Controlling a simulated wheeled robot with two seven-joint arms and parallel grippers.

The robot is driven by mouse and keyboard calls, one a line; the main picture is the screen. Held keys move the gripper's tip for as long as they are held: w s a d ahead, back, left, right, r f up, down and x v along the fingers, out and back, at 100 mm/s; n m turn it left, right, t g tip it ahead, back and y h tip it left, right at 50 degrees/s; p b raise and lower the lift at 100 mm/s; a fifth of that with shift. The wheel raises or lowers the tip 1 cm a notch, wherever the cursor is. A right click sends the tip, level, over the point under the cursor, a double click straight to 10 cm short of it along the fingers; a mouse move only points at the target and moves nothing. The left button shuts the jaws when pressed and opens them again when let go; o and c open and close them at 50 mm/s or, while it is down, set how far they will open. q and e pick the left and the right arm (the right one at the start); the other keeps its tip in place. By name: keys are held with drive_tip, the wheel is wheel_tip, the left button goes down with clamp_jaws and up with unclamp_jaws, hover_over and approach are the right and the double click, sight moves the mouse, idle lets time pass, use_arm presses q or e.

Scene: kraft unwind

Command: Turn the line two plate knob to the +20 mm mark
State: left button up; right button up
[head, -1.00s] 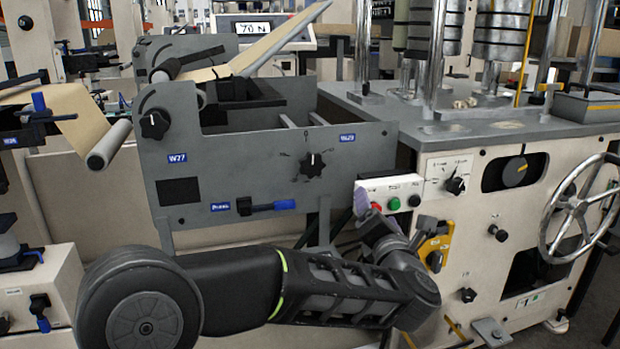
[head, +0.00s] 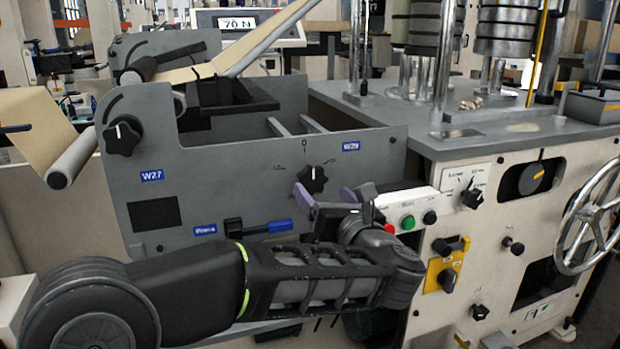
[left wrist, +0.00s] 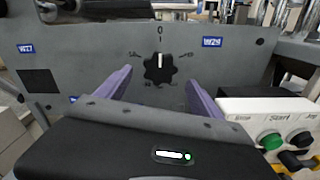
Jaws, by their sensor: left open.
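The plate knob, a black lobed dial (head: 313,180) with a white pointer line, sits on the grey side plate (head: 260,165) below the W29 label. It also shows in the left wrist view (left wrist: 160,69). Its pointer stands about straight up, toward the 0 mark above it; the side marks are too small to read surely. My left gripper (head: 337,197) is open, its purple fingers just in front of and below the knob. In the left wrist view the fingers (left wrist: 159,76) spread to either side of the knob, apart from it. My right gripper is out of view.
Another black knob (head: 123,136) is near the W27 label. A blue-handled lever (head: 265,226) is low on the plate. A white button box (head: 412,212) with red and green buttons stands close right of my gripper. A handwheel (head: 592,220) is at the far right.

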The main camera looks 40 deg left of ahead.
sight(313, 182)
use_arm(q)
drive_tip(key=shift+w+a+r+p, duration=0.15)
drive_tip(key=shift+a+p, duration=0.1)
drive_tip(key=shift+p, duration=0.2)
drive_tip(key=shift+p+x, duration=0.8)
drive_tip(key=shift+p, duration=0.25)
drive_tip(key=x, duration=0.5)
drive_tip(key=shift+f, duration=0.25)
drive_tip(key=shift+w+a, duration=0.2)
drive_tip(key=shift+a, duration=0.1)
drive_tip(key=shift+c, duration=0.3)
drive_tip(key=c, duration=1.3)
